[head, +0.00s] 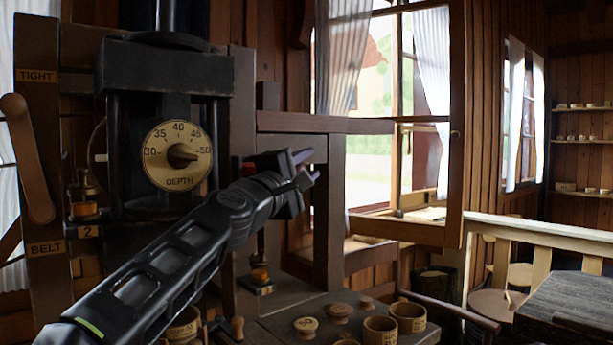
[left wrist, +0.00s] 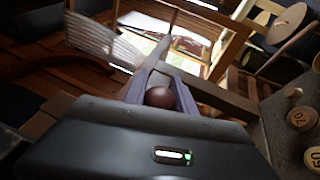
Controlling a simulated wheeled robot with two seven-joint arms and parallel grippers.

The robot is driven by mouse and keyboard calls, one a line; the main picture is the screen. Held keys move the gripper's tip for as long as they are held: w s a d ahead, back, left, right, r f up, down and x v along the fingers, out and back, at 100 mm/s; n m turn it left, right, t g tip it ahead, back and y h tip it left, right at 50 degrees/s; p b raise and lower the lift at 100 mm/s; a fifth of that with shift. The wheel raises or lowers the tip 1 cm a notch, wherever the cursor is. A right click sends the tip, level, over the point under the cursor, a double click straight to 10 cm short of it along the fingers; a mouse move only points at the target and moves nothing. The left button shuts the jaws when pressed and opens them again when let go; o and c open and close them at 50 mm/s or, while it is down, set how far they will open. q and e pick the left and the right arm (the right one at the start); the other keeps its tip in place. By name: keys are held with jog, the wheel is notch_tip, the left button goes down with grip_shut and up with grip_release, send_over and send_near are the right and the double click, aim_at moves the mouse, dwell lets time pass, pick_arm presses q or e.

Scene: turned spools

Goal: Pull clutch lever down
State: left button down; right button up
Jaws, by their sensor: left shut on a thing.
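My left gripper (head: 309,165) is at the right side of the dark machine, in front of its post. In the left wrist view its purple-grey fingers (left wrist: 160,92) are shut on a round dark red-brown knob (left wrist: 160,98), which sits between them. The knob looks like the end of the clutch lever. The lever's shaft is hidden behind the gripper, so I cannot tell its angle. No clutch label can be read. My right gripper is in neither view.
The machine carries a DEPTH dial (head: 178,155) and a wooden belt lever (head: 27,160) at left. Turned cups (head: 380,330) and knobs (head: 306,327) stand on the dark bench below the gripper. An open window sash (head: 456,130) is behind at right.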

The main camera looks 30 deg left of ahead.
pick_arm(q)
jog(key=shift+w+f, duration=0.1)
jog(key=shift+f, duration=0.25)
jog(key=c, duration=1)
grip_release()
jog(key=shift+r, duration=0.1)
jog(key=shift+c, duration=0.2)
jog(key=shift+s, duration=0.2)
jog(key=a+b+v, duration=0.1)
jog(key=b+v, duration=0.1)
jog(key=v, duration=0.5)
jog(key=shift+s+d, duration=0.3)
jog(key=shift+d, duration=0.2)
